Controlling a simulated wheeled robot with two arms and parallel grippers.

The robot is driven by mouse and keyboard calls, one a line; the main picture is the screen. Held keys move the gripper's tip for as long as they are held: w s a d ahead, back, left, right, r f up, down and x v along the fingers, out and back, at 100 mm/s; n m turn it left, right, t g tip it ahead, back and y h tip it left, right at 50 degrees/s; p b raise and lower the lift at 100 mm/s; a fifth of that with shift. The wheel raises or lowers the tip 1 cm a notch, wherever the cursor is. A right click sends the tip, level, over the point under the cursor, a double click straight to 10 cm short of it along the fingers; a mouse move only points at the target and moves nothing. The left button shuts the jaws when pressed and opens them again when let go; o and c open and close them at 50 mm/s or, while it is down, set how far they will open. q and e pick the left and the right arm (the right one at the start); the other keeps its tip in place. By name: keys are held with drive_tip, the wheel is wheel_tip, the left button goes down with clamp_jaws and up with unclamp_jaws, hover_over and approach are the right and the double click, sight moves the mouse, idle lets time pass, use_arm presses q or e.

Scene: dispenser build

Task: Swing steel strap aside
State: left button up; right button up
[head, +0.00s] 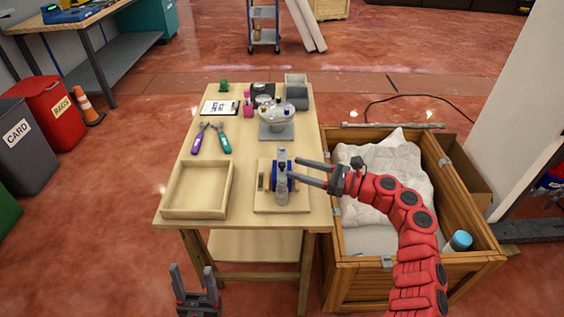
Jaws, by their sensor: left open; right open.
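A wooden fixture board (263,205) lies at the table's front right. On it stands a blue part with upright grey metal pieces (282,191); I cannot tell which of these, if any, is the steel strap. A long grey metal bar (392,125) also lies along the crate's back edge. My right gripper (294,168) is open, its fingers pointing left, at the right side of the blue and grey parts. Whether it touches them is unclear. My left gripper (191,268) is open and empty, low in front of the table.
An empty wooden tray (167,212) sits at the table's front left. Behind are purple and teal pliers (211,138), a clipboard (220,107) and a silvery domed part (276,115). A wooden crate (345,268) with white padding (395,170) and a blue-capped bottle (459,241) stands right of the table.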

sight(282, 164)
drive_tip(key=x, duration=0.5)
drive_tip(key=shift+w+a, duration=0.1)
drive_tip(key=shift+a, duration=0.2)
clamp_jaws()
idle(1.1)
